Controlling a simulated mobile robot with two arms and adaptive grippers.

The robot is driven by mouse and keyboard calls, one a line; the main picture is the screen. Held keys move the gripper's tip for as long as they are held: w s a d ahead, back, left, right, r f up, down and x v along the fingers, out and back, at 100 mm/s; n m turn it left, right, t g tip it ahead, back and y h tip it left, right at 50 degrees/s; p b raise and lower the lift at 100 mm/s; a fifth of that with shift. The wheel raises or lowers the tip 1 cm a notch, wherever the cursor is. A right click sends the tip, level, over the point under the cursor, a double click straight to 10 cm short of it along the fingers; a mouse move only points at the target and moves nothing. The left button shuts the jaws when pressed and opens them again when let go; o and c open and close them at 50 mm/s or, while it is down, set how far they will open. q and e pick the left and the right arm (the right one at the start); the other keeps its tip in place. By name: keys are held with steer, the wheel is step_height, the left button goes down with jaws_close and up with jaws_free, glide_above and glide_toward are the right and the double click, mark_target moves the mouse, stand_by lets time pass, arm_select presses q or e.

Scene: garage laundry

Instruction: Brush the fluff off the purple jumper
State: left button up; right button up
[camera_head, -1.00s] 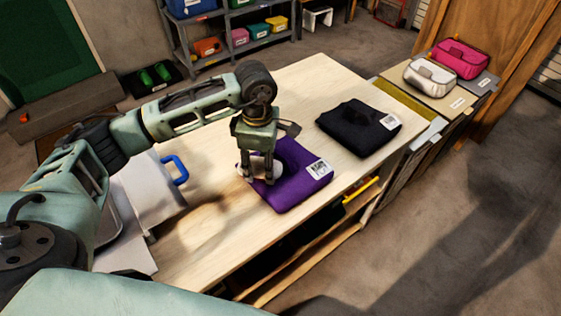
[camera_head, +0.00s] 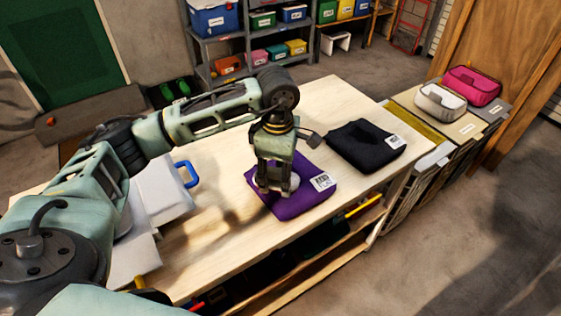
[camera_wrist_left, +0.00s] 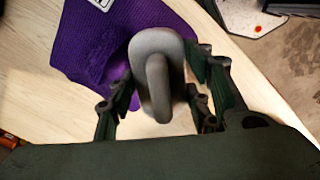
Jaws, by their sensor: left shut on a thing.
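The purple jumper (camera_head: 300,199) lies folded flat on the wooden table, with a white label (camera_head: 322,181) on its right side. It also shows in the left wrist view (camera_wrist_left: 95,45). My left gripper (camera_head: 274,190) is over the left part of the jumper, fingers pointing down. It is shut on a pale grey oval brush with a raised handle (camera_wrist_left: 158,80), which shows between the fingers in the left wrist view. The underside of the brush is hidden, so I cannot tell whether it touches the jumper. No fluff can be made out. My right gripper is not in view.
A folded black garment (camera_head: 365,147) lies on the table (camera_head: 222,240) right of the jumper. A white object with a blue handle (camera_head: 187,174) is at the left. White and pink pouches (camera_head: 472,86) sit beyond the table's right end. Shelves (camera_head: 220,46) stand behind.

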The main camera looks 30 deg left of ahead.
mark_target(279, 170)
arm_select(q)
steer(key=shift+r+p, duration=0.8)
steer(key=shift+r, duration=1.3)
steer(key=shift+s+d, duration=0.1)
steer(key=shift+d, duration=0.05)
